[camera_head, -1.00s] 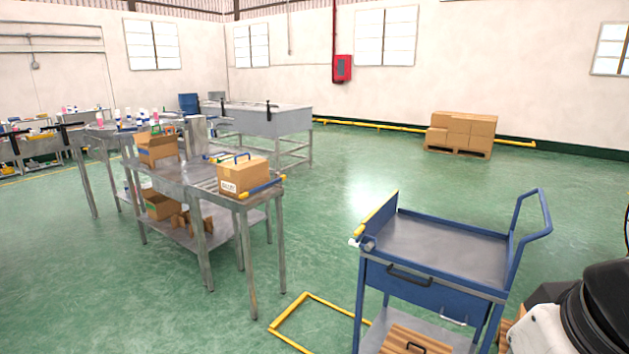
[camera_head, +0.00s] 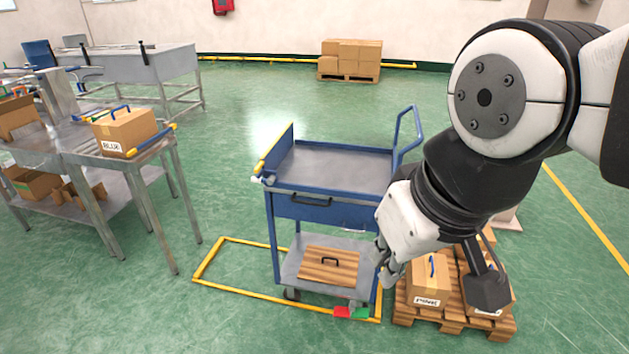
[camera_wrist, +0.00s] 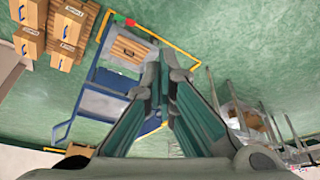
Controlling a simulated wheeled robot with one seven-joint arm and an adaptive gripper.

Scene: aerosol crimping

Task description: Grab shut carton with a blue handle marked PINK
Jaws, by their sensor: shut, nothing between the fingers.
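A shut carton with a blue handle (camera_head: 124,132) sits on the end of the metal table at the left; its label looks like BLUE. The wrist view shows several labelled cartons (camera_wrist: 28,43) at the upper left, labels unreadable.
Stacked cartons (camera_head: 352,58) stand at the back wall. Green floor (camera_head: 230,190) is clear between table and trolley.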

